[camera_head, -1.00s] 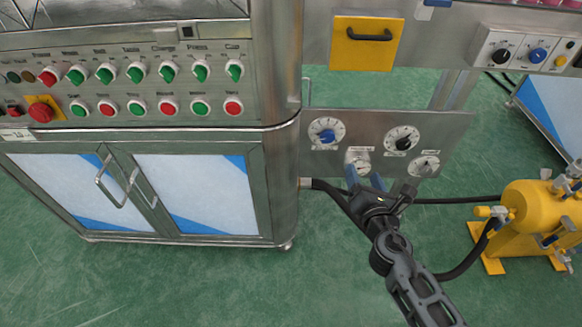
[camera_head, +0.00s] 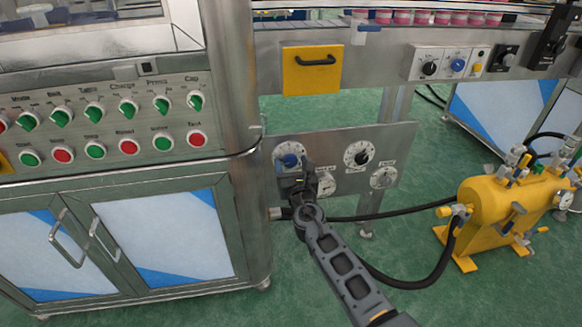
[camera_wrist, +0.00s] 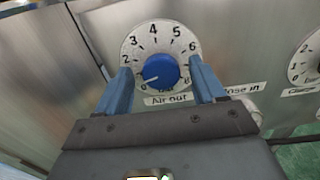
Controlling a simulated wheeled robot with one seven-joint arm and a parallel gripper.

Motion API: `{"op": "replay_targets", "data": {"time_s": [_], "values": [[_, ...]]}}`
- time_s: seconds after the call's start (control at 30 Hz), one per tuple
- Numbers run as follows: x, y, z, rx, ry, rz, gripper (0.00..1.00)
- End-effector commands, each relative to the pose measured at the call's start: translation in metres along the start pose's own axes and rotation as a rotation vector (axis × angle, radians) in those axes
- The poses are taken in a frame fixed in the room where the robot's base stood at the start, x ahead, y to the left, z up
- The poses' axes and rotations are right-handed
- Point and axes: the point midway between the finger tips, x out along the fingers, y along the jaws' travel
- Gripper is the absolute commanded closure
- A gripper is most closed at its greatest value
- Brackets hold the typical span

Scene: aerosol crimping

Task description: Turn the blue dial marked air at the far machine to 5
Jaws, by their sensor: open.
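The blue dial (camera_wrist: 161,71) sits on a round white scale on the metal panel, with "Air out" on a label below it. In the wrist view its white pointer mark points to the lower left, near 0. My gripper (camera_wrist: 160,66) is open, with one blue finger on each side of the dial; whether they touch it I cannot tell. In the head view the blue dial (camera_head: 288,159) is at the panel's upper left, and my gripper (camera_head: 297,171) is in front of it, partly covering its lower right.
A black dial (camera_head: 357,154) and two gauges share the panel (camera_head: 340,139). A cabinet (camera_head: 235,215) with buttons stands close at the left. A yellow tank (camera_head: 492,205) with black hoses stands at the right. A yellow handled plate (camera_head: 311,75) is above the panel.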

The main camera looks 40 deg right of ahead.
Motion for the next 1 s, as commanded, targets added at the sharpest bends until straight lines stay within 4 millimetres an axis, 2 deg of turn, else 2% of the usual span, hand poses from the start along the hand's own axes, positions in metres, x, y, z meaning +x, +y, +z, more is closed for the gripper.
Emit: {"op": "replay_targets", "data": {"time_s": [0.37,0.9,1.0], "values": [[0.0048,-0.0003,-0.0002,0.001,0.001,0.0,0.32],[0.0046,-0.0001,-0.0001,0.001,0.001,0.0,0.83],[0.0046,-0.0001,-0.0001,0.001,0.001,0.0,0.87]]}}
